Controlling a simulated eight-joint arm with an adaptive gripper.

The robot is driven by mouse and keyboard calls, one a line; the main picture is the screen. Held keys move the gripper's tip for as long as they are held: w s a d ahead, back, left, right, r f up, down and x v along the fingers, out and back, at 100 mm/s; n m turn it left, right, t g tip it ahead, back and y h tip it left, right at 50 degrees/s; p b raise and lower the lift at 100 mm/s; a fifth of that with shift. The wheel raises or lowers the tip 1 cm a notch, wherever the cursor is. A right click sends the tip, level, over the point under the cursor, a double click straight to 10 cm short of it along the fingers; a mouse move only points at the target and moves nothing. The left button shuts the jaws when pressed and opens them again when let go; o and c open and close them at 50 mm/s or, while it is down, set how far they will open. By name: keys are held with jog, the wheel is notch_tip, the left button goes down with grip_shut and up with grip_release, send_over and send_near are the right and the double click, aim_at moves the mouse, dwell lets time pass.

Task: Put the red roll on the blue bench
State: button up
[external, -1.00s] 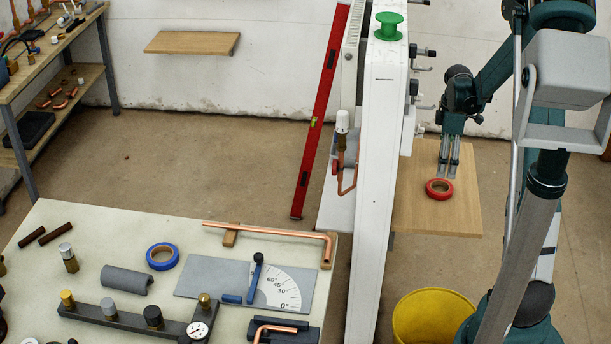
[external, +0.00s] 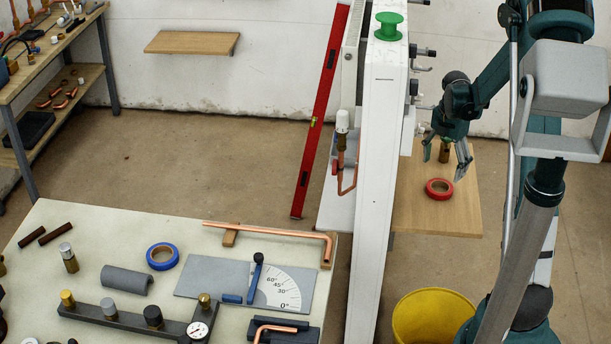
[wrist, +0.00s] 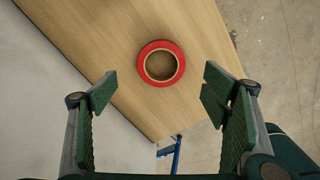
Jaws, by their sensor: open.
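The red roll (external: 439,188) lies flat on a wooden board (external: 412,218) to the right of the tall white panel. It also shows in the wrist view (wrist: 161,63), whole and ahead of my fingers, toward the top. My gripper (external: 445,163) is open and empty above the board, just behind the roll in the external view. In the wrist view its two green-padded fingers (wrist: 160,93) are spread wide, with nothing between them. I cannot make out a blue bench for certain; a pale-topped table (external: 70,222) stands at lower left.
The tall white panel (external: 378,150) stands close to the left of the board, with valves on its right face. A yellow bucket (external: 433,318) stands below. A blue roll (external: 162,256) and tools lie on the pale table.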

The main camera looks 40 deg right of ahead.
aim_at(433, 190)
jog(key=shift+f, duration=0.1)
jog(key=shift+f, duration=1.2)
jog(key=shift+s+f+b, duration=0.15)
jog(key=shift+f+b, duration=0.45)
jog(key=shift+f, duration=2.05)
jog(key=c, duration=1)
jog(key=shift+c, duration=0.2)
jog(key=shift+r, duration=0.15)
notch_tip(433, 190, up, 10)
jog(key=p, duration=0.1)
